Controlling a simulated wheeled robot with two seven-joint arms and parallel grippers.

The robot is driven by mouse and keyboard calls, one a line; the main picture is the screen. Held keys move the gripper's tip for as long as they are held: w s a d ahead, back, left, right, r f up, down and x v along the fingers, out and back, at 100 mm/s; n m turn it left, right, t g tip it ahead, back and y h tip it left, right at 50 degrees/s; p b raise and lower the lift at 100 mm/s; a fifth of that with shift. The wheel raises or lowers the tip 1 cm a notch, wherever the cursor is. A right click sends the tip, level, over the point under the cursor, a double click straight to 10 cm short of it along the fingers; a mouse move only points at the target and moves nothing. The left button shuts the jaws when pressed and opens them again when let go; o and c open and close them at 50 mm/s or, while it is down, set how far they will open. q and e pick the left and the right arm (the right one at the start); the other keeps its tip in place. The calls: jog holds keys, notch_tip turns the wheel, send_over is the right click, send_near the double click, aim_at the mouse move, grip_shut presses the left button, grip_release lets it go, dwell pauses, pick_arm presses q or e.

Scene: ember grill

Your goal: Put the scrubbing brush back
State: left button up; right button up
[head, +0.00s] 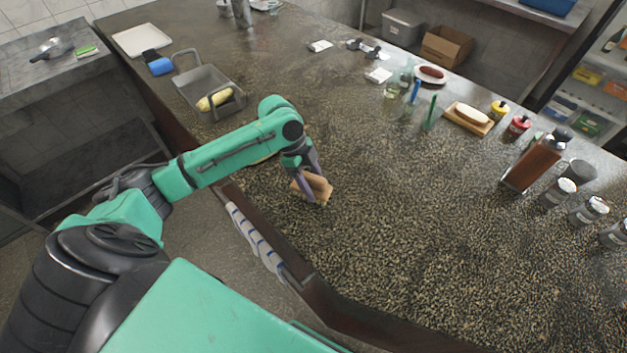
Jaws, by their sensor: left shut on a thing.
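My left gripper (312,188) reaches in over the near left part of the dark speckled counter (400,240). It is shut on a tan, wooden-looking block, which looks like the scrubbing brush (322,184). The fingers cover part of it, and its bristles cannot be made out clearly. The brush is tilted and is at or just above the counter top; I cannot tell if it touches. My right gripper is not in view.
A metal basket tray (207,78) with a yellow item stands at the back left, near a white tray (141,40). A sauce bottle (535,162) and several jars line the right edge. A striped towel (255,240) hangs at the front edge. The counter's middle is clear.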

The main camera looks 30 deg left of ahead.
pick_arm(q)
jog(key=shift+f, duration=0.1)
jog(key=o, duration=1.3)
jog(key=b+v, duration=0.2)
jog(key=v, duration=1)
